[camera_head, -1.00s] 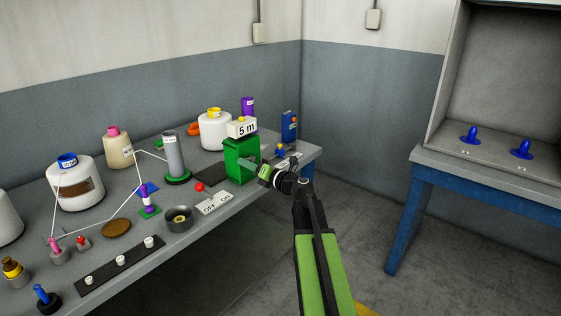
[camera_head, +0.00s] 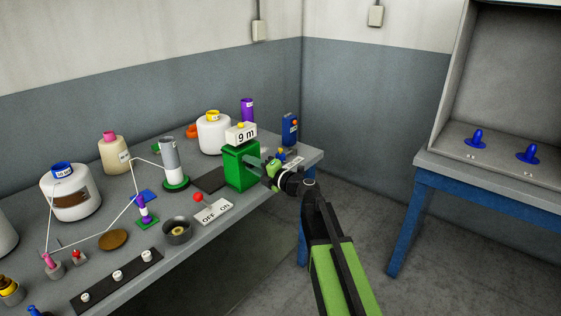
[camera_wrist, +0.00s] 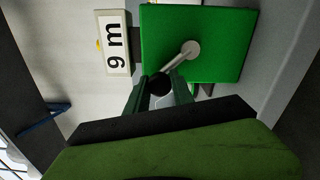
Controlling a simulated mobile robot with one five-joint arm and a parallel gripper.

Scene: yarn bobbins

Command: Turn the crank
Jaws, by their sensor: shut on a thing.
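The green winder box (camera_head: 240,166) stands near the right end of the grey table. Its sign (camera_head: 241,133) on top reads "9 m". In the wrist view the box (camera_wrist: 215,60) shows a grey crank (camera_wrist: 180,54) on its face, with the arm pointing down and left to a dark knob (camera_wrist: 158,84). My gripper (camera_wrist: 157,92) has its fingers on both sides of the knob and is shut on it. In the head view my gripper (camera_head: 271,178) is at the right side of the box and hides most of the crank.
An OFF/ON switch (camera_head: 214,211) with a red knob and a grey bowl (camera_head: 177,231) stand left of the box. White thread runs between posts at left. A blue bottle (camera_head: 290,129) stands behind my gripper. Floor right of the table is clear.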

